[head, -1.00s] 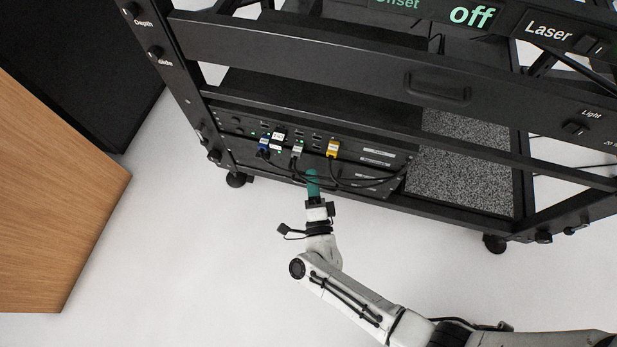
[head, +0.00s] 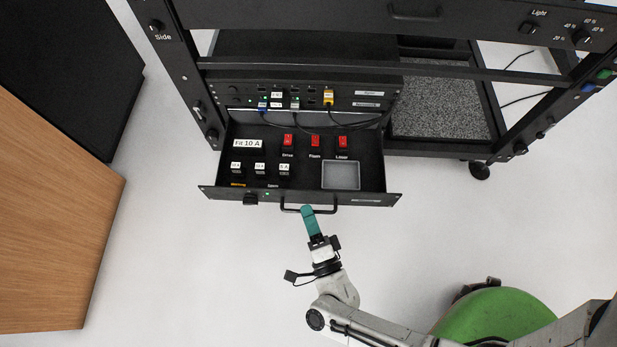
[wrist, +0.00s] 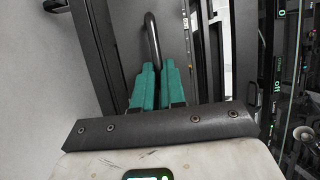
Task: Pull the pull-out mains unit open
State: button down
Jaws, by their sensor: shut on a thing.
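The pull-out mains unit (head: 214,165) is a black drawer low in the black rack, standing well out of it. Inside are several red switches, several labelled fuse holders, a "Fit 10 A" label and a grey square tray. Its front panel (head: 225,193) carries a thin black bar handle (head: 335,210), which also shows in the wrist view (wrist: 152,40). My gripper (head: 305,209) has teal fingers and is shut on the handle near its middle. In the wrist view the two teal fingertips (wrist: 158,66) close around the bar.
The rack (head: 300,48) stands behind the drawer, with cabled units (head: 362,93) just above it. A speckled grey panel (head: 440,105) lies to the right. A wooden block (head: 50,240) stands at the left. The pale floor (head: 180,280) in front of the drawer is clear.

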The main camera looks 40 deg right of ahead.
jog(key=shift+s+a, duration=1.05)
jog(key=shift+s, duration=0.05)
jog(key=c, duration=1.2)
grip_release()
jog(key=v, duration=1)
jog(key=shift+s+a, duration=0.2)
jog(key=shift+s, duration=0.15)
